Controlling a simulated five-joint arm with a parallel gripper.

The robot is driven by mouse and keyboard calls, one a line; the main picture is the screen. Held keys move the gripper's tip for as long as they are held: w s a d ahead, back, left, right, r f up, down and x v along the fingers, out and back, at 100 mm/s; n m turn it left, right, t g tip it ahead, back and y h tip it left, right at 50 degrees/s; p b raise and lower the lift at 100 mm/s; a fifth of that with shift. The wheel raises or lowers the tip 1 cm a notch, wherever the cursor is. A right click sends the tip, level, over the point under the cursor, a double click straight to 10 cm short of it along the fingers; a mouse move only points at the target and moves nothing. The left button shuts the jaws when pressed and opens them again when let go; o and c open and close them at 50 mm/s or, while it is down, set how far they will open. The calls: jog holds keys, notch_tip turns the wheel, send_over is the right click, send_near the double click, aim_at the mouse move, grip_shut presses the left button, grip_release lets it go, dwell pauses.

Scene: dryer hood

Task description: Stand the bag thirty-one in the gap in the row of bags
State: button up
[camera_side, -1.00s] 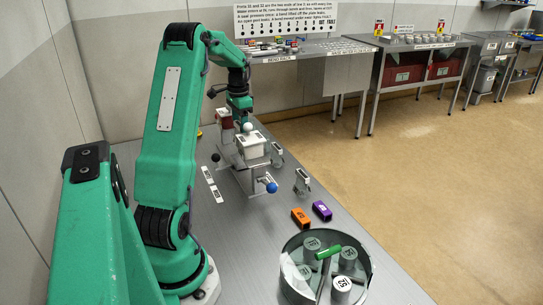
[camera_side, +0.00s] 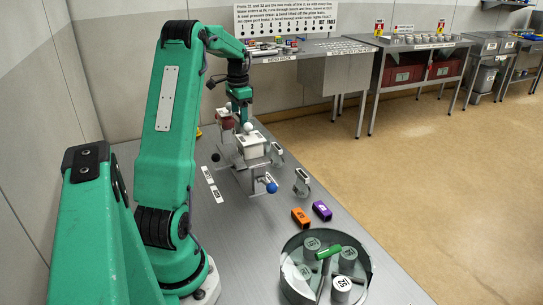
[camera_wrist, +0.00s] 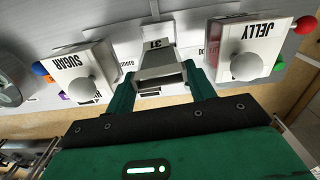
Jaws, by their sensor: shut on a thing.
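In the wrist view, my gripper (camera_wrist: 162,84) is shut on the bag thirty-one (camera_wrist: 155,68), a grey box-like piece with a white label reading 31. The bag sits between the two green fingers. In the side view, my gripper (camera_side: 240,112) is low at the back of the bench, behind a white box with a round white knob (camera_side: 250,145). The bag is mostly hidden there, and I cannot tell whether its base touches anything. The gap in the row cannot be made out clearly.
In the wrist view, a SUGAR box (camera_wrist: 84,72) stands left of the bag and a JELLY box (camera_wrist: 245,50) right, both white-knobbed. Orange (camera_side: 300,216) and purple (camera_side: 322,210) blocks lie nearer the camera, by a round glass-walled container (camera_side: 290,283).

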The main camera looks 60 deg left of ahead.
notch_tip(320, 180, up, 11)
jog(key=w+d, duration=1.2)
jog(key=d, duration=0.2)
notch_tip(320, 180, down, 19)
jog(key=shift+a+m, duration=0.25)
jog(key=shift+m, duration=0.15)
jog(key=shift+s+f, duration=0.1)
jog(key=shift+f, duration=0.15)
jog(key=shift+f, duration=1.75)
jog(key=shift+f, duration=0.15)
jog(key=o, duration=1.1)
jog(key=shift+c, duration=0.2)
